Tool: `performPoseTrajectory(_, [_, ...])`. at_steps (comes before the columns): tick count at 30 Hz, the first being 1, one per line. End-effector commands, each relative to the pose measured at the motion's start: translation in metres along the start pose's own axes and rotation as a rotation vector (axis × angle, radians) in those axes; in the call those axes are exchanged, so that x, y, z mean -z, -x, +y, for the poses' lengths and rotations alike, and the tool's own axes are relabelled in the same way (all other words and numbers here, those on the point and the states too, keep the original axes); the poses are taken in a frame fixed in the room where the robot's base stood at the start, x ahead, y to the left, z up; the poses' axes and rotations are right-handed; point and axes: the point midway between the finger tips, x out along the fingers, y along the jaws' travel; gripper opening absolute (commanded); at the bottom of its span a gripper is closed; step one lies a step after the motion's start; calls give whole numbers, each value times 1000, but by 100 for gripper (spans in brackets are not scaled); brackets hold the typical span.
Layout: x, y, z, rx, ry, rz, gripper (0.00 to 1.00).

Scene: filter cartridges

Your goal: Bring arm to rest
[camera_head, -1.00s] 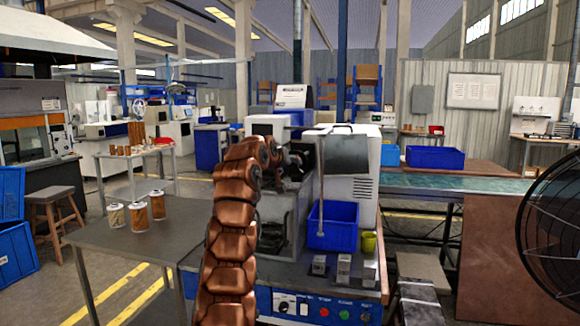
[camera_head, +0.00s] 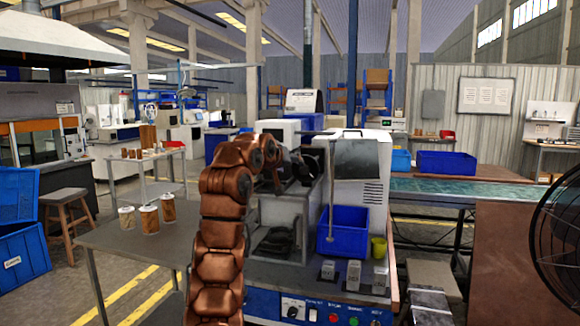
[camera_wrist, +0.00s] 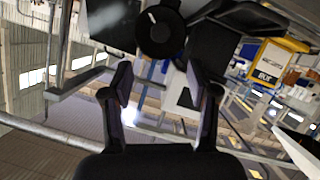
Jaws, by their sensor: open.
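My copper-coloured arm rises in front of the machine bench in the head view and bends to the right at its top. My gripper (camera_head: 300,170) is dark and small there, in front of the white machine, and its fingers are hard to make out. In the wrist view my gripper (camera_wrist: 160,95) shows two dark fingers spread apart with nothing between them. Several filter cartridges (camera_head: 148,219) stand upright on the grey table at the left, well apart from my gripper.
A blue bin (camera_head: 343,232) and a yellow-green cup (camera_head: 378,248) stand on the machine bench, right of my arm. A wooden stool (camera_head: 66,212) and blue crates (camera_head: 20,252) are at the left. A black fan (camera_head: 556,235) is at the right edge. A conveyor (camera_head: 450,190) runs behind.

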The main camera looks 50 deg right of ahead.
Motion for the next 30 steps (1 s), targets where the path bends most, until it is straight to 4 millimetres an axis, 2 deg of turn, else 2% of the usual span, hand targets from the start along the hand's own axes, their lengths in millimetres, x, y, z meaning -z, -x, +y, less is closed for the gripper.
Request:
performPoseTrajectory(19, [0,-1,0,0,0,0,59])
performPoseTrajectory(26, [4,-4,-28,92,23,-42,59])
performPoseTrajectory(30, [8,-1,-57,186,48,-76,59])
